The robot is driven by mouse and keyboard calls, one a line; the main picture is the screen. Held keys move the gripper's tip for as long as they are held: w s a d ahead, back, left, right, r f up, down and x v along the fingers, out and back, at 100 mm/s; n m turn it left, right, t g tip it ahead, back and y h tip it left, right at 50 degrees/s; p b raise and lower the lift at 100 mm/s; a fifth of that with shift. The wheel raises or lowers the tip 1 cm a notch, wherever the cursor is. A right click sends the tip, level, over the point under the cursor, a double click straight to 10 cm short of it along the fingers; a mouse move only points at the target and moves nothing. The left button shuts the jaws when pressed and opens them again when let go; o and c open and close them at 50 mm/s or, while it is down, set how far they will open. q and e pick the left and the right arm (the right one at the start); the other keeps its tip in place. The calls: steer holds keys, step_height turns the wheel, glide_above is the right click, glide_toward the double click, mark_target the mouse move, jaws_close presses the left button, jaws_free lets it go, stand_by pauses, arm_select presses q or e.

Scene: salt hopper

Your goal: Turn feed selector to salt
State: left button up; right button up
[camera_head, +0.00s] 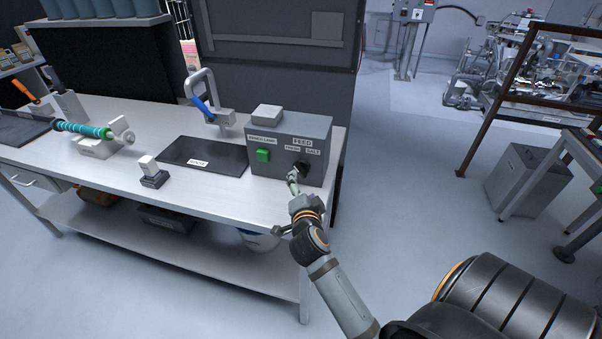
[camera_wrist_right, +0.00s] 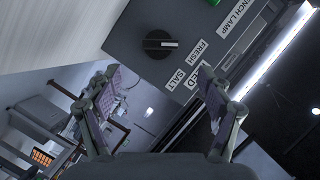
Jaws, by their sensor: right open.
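The feed selector is a round black knob (camera_wrist_right: 160,44) with a white pointer mark, on the front of a grey control box (camera_head: 262,178). In the head view the knob (camera_head: 302,168) is partly covered by my right gripper. In the wrist view its mark points right, nearer the FRESH label (camera_wrist_right: 200,52) than the SALT label (camera_wrist_right: 175,79). My right gripper (camera_wrist_right: 160,76) is open and empty. Its fingers are spread to either side below the knob in the wrist view, apart from it. In the head view the right gripper (camera_head: 293,179) is just in front of the box. My left gripper is out of view.
A green button (camera_head: 263,155) sits left of the knob on the box. A black mat (camera_head: 203,152), a small block on a dark base (camera_head: 152,172) and a blue-handled fixture (camera_head: 205,107) are on the white bench (camera_head: 190,198).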

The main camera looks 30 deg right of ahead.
mark_target(301, 172)
steer(key=x, duration=0.9)
steer(key=c, duration=1.2)
steer(key=shift+o, duration=0.2)
